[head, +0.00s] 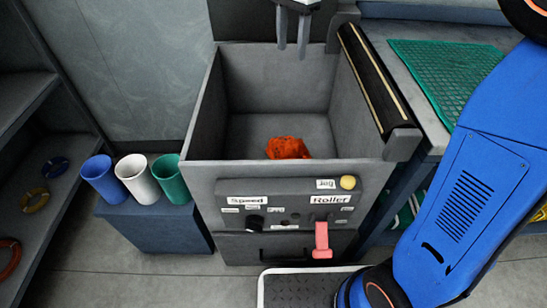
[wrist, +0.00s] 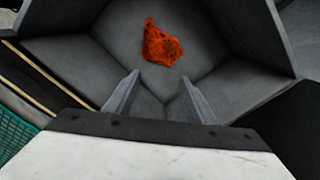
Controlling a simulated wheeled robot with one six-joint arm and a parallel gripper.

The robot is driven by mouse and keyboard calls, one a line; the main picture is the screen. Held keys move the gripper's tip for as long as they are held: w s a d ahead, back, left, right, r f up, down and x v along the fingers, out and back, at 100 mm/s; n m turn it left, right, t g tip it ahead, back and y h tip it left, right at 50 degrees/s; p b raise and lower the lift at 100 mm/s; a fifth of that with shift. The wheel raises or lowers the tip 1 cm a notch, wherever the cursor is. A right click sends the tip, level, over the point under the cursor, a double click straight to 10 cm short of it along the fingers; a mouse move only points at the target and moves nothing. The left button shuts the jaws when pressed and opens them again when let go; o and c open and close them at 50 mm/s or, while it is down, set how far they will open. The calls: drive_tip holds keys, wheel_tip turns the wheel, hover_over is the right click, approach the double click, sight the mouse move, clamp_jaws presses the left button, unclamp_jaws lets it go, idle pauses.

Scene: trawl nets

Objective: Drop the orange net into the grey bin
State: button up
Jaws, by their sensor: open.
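The orange net (head: 288,148) lies crumpled on the floor of the grey bin (head: 270,172). In the wrist view the net (wrist: 161,44) rests on the bin's inner bottom, apart from the fingers, and the bin's inner wall (wrist: 262,30) rises around it. My gripper (head: 292,47) is above the back part of the bin, at the top of the head view. Its two fingers point down and stand apart with nothing between them. In the wrist view my gripper (wrist: 160,95) is open and empty.
A panel with a red lever (head: 321,240) and a yellow knob (head: 348,182) is on the bin's front. Blue, white (head: 137,178) and green cups stand left on a blue box (head: 150,222). A green mesh mat (head: 440,72) lies on the right counter. A dark roller (head: 375,80) edges the bin's right side.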

drive_tip(key=o, duration=0.7)
drive_tip(key=shift+c, duration=0.2)
drive_tip(key=shift+r, duration=2.75)
drive_tip(key=shift+r, duration=0.1)
wheel_tip(320, 180, up, 17)
drive_tip(key=shift+r, duration=0.1)
